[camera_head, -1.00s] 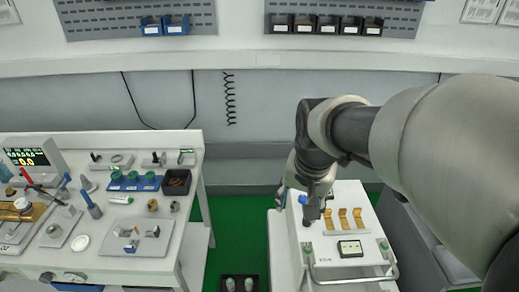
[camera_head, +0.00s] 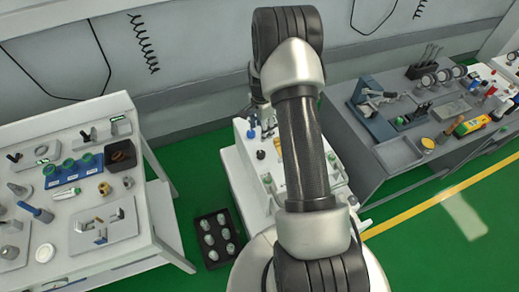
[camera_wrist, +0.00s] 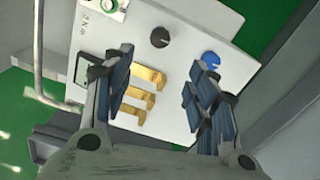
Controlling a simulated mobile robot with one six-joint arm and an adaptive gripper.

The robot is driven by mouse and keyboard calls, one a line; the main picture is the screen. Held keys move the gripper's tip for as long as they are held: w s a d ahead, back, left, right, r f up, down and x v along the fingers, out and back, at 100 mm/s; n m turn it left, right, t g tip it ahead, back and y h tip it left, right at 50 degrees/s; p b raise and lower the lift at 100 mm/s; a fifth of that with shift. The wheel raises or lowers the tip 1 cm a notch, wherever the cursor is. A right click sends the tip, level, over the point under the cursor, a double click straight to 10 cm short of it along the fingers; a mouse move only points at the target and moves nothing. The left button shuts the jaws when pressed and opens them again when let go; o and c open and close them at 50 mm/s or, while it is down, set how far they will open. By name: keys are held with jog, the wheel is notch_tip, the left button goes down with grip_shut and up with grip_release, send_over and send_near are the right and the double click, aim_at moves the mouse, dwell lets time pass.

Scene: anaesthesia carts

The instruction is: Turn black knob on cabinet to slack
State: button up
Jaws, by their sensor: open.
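The black knob (camera_wrist: 160,37) stands on the cabinet's white top (camera_wrist: 180,18) in the wrist view, with a light mark on it. It also shows in the head view (camera_head: 261,155), beside my arm. A blue knob (camera_wrist: 210,59) is right of it in the wrist view. My gripper (camera_wrist: 160,68) is open and empty, its two dark-padded fingers apart over the cabinet. The black knob appears just beyond the fingertips, with no visible contact. The arm hides part of the cabinet in the head view. I cannot read which setting the knob points to.
Gold brackets (camera_wrist: 149,78) stand on the cabinet top between the fingers in the wrist view. A black tray (camera_head: 232,259) with several vials lies on the green floor. A white bench (camera_head: 140,248) is at left, a grey bench (camera_head: 377,178) at right, both loaded.

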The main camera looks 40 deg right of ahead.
aim_at(261, 153)
notch_tip(261, 153, down, 15)
jog(key=shift+f+b, duration=0.2)
jog(key=shift+b, duration=1.05)
jog(key=c, duration=1.1)
